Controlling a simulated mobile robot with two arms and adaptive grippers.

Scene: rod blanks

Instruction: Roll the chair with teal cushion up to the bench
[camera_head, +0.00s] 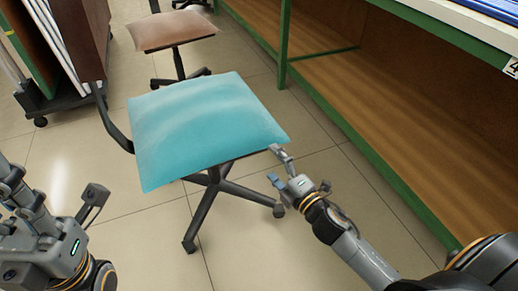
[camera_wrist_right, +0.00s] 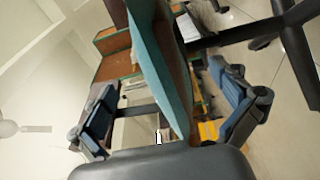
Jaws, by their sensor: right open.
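The chair with the teal cushion (camera_head: 200,125) stands in the middle of the head view, on a dark wheeled base, with a dark armrest or back support on its left. My right gripper (camera_head: 277,163) is open at the cushion's near right corner. In the right wrist view, the cushion's edge (camera_wrist_right: 160,65) runs between the spread fingers (camera_wrist_right: 165,110); contact cannot be told. My left gripper (camera_head: 55,190) is at the lower left, fingers apart and empty, away from the chair. The bench (camera_head: 345,125), green-framed with wooden panels, runs along the right.
A second chair with a brown-pink seat (camera_head: 172,30) stands behind the teal one. A dark wheeled rack (camera_head: 62,100) holding panels stands at the upper left. Tiled floor (camera_head: 130,235) is clear in front of the chair and between it and the bench.

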